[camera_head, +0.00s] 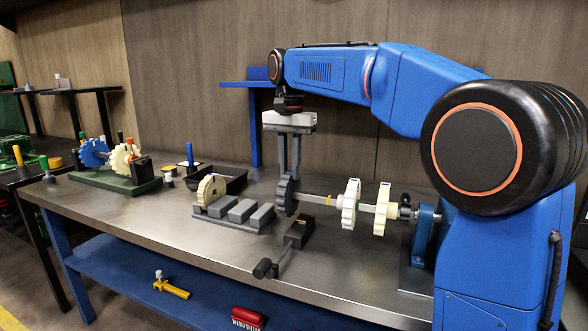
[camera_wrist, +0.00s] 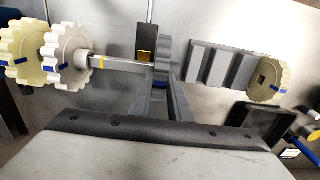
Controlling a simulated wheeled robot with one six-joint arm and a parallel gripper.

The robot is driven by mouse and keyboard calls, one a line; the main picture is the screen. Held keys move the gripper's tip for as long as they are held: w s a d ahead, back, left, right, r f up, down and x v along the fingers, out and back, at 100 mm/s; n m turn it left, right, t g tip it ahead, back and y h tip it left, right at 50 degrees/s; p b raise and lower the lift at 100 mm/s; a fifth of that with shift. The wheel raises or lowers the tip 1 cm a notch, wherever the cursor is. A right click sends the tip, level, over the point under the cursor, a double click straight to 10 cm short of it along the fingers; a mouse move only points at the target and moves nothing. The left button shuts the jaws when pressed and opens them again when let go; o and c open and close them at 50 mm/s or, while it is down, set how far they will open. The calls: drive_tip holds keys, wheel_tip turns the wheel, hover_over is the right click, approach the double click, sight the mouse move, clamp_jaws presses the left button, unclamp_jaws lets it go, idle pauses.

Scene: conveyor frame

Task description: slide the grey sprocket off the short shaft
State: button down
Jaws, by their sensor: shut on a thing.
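The grey sprocket (camera_head: 285,199) is upright at the left, free end of the pale shaft (camera_head: 318,199). My gripper (camera_head: 289,178) comes down from above and is shut on the grey sprocket. In the wrist view my gripper's fingers (camera_wrist: 163,84) lie on either side of the grey sprocket (camera_wrist: 162,62). The shaft (camera_wrist: 122,65) meets the sprocket's face; I cannot tell how far it goes into the bore. A yellow band marks the shaft. A white sprocket (camera_head: 350,205) and a cream sprocket (camera_head: 384,209) sit farther along it, towards the blue support (camera_head: 424,236).
A black tray (camera_head: 233,182) stands at the back. A dark crank-like part (camera_head: 293,237) is in front.

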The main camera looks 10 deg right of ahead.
drive_tip(key=shift+w+a, duration=0.65)
drive_tip(key=shift+a, duration=0.35)
drive_tip(key=shift+r, duration=0.15)
wheel_tip(320, 180, up, 7)
idle(0.6)
